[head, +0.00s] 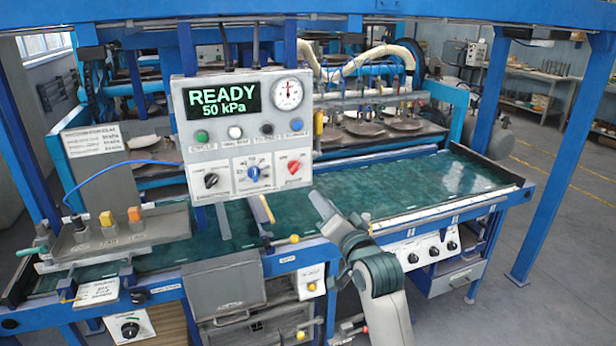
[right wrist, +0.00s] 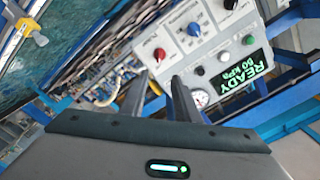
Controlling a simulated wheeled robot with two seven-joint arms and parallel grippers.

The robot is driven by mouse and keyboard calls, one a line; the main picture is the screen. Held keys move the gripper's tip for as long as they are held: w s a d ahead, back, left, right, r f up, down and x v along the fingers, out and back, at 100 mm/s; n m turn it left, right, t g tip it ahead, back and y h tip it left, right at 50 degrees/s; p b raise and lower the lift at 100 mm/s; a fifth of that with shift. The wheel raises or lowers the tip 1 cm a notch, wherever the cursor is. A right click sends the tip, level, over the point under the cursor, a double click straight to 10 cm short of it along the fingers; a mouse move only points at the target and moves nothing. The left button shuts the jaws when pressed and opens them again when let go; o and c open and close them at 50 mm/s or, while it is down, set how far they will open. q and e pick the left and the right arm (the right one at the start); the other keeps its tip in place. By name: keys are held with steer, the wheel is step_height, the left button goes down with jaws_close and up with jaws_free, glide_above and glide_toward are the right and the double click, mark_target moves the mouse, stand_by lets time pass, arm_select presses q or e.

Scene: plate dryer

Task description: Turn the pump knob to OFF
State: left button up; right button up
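A grey control box (head: 240,135) carries a green screen reading READY 50 kPa. Below the screen are a black knob (head: 211,180), a blue knob (head: 253,172) and a red knob (head: 294,167). Their labels are too small to read, so I cannot tell which is the pump knob. My right gripper (head: 322,205) is below and right of the box. In the right wrist view its two dark fingers (right wrist: 158,82) are apart and empty. The red knob (right wrist: 160,54) shows just beyond the fingertips, with the blue knob (right wrist: 194,29) farther off. My left gripper is not in view.
A green table bed (head: 430,185) with a blue frame extends behind and right of my right arm. A round gauge (head: 288,94) and several push buttons sit on the box. A metal fixture (head: 115,238) with coloured switches stands at left. Blue posts (head: 565,150) rise at the right.

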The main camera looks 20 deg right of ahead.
mark_target(297, 170)
steer(key=shift+w, duration=0.2)
steer(key=w+p, duration=0.1)
steer(key=w, duration=0.4)
steer(key=w+p, duration=0.2)
steer(key=w, duration=0.3)
steer(key=w+p, duration=0.1)
steer(key=w, duration=0.4)
steer(key=shift+w+a+p, duration=0.1)
steer(key=shift+a+p, duration=0.2)
steer(key=shift+p, duration=0.05)
steer(key=shift+w+f, duration=0.1)
steer(key=shift+w, duration=0.85)
jaws_close()
